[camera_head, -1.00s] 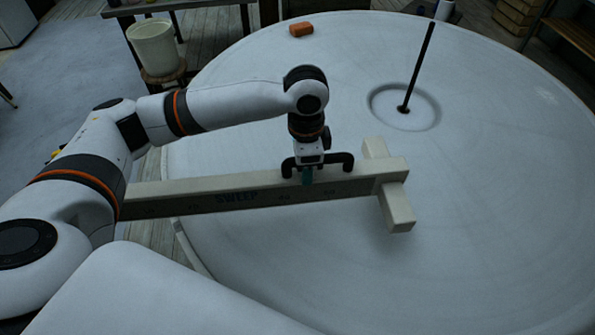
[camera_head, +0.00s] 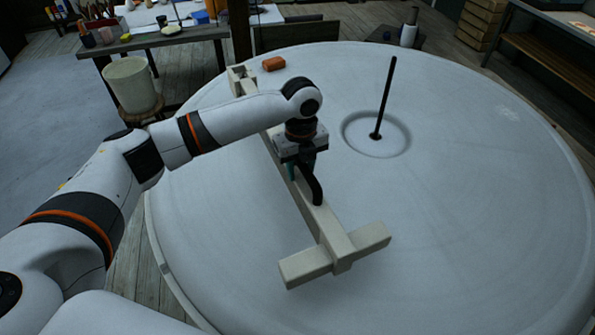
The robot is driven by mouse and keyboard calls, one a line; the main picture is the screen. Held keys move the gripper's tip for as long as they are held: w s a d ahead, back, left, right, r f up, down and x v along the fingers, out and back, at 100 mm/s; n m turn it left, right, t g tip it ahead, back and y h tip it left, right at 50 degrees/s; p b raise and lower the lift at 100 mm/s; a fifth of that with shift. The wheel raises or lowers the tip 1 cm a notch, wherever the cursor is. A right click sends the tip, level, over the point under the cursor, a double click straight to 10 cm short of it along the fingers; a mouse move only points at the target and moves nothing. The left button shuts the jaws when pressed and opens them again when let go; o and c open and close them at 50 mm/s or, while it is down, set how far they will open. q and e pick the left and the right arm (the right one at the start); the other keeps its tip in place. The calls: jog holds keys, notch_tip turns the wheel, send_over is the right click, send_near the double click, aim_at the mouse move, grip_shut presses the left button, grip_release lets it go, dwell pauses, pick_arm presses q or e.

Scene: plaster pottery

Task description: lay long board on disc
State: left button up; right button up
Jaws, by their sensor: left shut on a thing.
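The long board (camera_head: 322,219) is a pale beam with a crosspiece at its near end. It lies over the left part of the large white disc (camera_head: 470,200), running from near centre back toward the upper left. My left gripper (camera_head: 304,183) is shut on the board around its middle. The gripper and forearm hide part of the board. A notched block-like end (camera_head: 241,80) shows at the far end. I cannot tell whether the board touches the disc. My right gripper is not in view.
A dark upright rod (camera_head: 385,98) stands in a round recess in the disc. A white bucket (camera_head: 131,84) stands on a stool at left. The disc's right side is clear.

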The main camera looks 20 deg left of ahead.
pick_arm(q)
jog(key=m, duration=0.1)
jog(key=w+r+m, duration=0.1)
jog(key=shift+w+m+p, duration=0.3)
jog(key=shift+m, duration=0.1)
jog(key=shift+w+f+m, duration=0.15)
jog(key=shift+m, duration=0.25)
jog(key=shift+f, duration=0.1)
notch_tip(320, 180, down, 8)
jog(key=b, duration=0.8)
jog(key=shift+a+f+b, duration=0.1)
jog(key=shift+f+b, duration=0.15)
jog(key=shift+b, duration=0.05)
jog(key=shift+f, duration=0.3)
jog(key=shift+p, duration=0.3)
jog(key=shift+p, duration=0.45)
